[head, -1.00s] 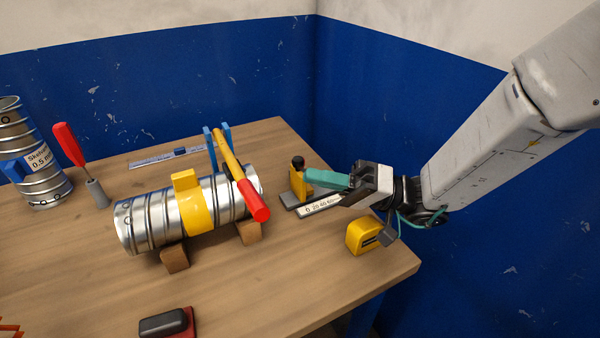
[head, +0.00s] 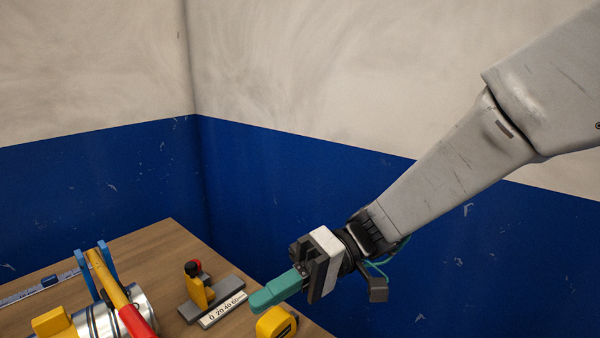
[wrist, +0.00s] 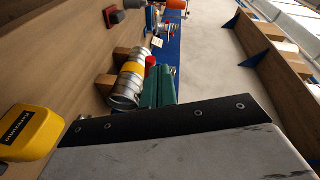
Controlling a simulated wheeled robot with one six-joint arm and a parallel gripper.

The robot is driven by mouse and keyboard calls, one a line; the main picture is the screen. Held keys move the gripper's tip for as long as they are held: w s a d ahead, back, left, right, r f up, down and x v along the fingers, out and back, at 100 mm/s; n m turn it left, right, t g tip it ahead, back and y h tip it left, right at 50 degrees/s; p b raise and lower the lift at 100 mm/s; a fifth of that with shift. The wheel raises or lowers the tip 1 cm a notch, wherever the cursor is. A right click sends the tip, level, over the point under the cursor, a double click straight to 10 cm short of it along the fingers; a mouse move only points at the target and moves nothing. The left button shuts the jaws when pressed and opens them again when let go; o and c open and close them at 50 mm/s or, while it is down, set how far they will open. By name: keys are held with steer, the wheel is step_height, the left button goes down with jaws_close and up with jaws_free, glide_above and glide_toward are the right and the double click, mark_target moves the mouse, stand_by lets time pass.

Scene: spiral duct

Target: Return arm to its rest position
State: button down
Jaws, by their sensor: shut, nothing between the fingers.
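My gripper (head: 278,290) has teal fingers that are closed together with nothing between them. In the head view it hangs above the table's right corner, just over the yellow tape measure (head: 276,324) and to the right of the grey sliding gauge. In the wrist view the teal fingers (wrist: 157,88) point away over the table, and the yellow tape measure (wrist: 24,132) lies at the lower left. My arm reaches down from the upper right.
The spiral duct (head: 98,322) carries a yellow band and a red-and-yellow tool (head: 118,300). A gauge with a yellow slider (head: 200,290) and printed scale lies on the wooden table (head: 150,245). Blue-and-white walls (head: 300,190) stand behind. Open air surrounds my arm.

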steer(key=s+d+m+t+h, duration=0.2)
steer(key=d+m+t+h, duration=0.1)
steer(key=d, duration=0.7)
steer(key=s+d+m+t+h, duration=0.3)
steer(key=d+h, duration=0.3)
steer(key=d, duration=0.4)
steer(key=s+d+f+m+t+h, duration=0.1)
steer(key=d+m+t+h, duration=0.3)
steer(key=d, duration=0.7)
steer(key=shift+s+t, duration=0.6)
steer(key=shift+s, duration=0.05)
